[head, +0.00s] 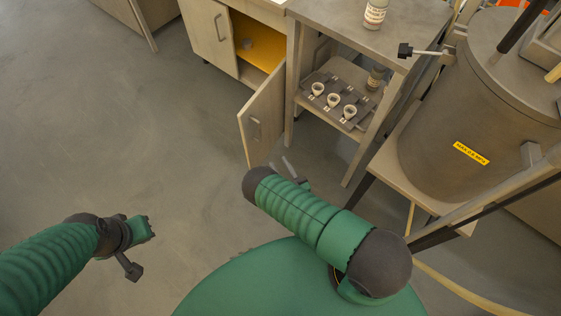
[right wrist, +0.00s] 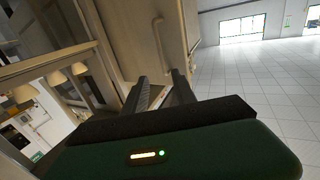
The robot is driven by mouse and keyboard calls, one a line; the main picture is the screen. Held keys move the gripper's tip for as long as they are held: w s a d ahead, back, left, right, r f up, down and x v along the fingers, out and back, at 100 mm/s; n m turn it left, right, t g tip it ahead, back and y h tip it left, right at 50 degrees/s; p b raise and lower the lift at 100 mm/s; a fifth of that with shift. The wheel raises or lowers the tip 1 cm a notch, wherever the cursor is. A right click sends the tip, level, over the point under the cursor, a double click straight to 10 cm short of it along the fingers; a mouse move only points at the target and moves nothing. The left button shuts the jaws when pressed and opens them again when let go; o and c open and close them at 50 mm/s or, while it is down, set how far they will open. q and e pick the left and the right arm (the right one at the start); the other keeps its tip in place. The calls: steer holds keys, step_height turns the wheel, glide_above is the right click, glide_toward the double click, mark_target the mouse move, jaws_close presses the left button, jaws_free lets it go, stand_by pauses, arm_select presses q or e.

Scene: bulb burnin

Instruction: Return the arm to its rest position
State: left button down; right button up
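My right arm (head: 310,215) is green with dark joints and lies folded in front of my body in the head view. My right gripper (head: 290,168) shows only in part, beyond the forearm and over the floor near the open cabinet door. In the right wrist view the two dark fingers of the right gripper (right wrist: 160,88) stand apart with nothing between them. My left arm (head: 50,255) comes in from the left, over bare floor.
A cabinet door (head: 262,118) stands open beyond the right gripper. A wooden stand (head: 345,45) holds a bottle (head: 375,14) on top and a tray (head: 325,92) with several small cups below. A large metal drum (head: 465,115) stands at right. The floor (head: 110,130) at left is clear.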

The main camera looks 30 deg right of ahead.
steer(key=shift+f, duration=0.1)
stand_by(0.3)
steer(key=w+r+m+g+h, duration=0.3)
steer(key=w+g, duration=0.1)
steer(key=w, duration=0.4)
step_height(320, 180, up, 7)
steer(key=a+g+y, duration=0.1)
steer(key=g, duration=0.4)
steer(key=s+a+r+n+g+y, duration=0.1)
steer(key=s+r+n+g, duration=0.15)
steer(key=s+r, duration=0.6)
steer(key=s+a+r+n+g+y, duration=0.15)
steer(key=s+r+g, duration=0.35)
steer(key=s, duration=0.7)
step_height(320, 180, up, 21)
steer(key=t+p, duration=0.1)
steer(key=p, duration=1.8)
steer(key=shift+w+m+p, duration=0.3)
steer(key=shift+w+p, duration=0.1)
steer(key=shift+w, duration=0.05)
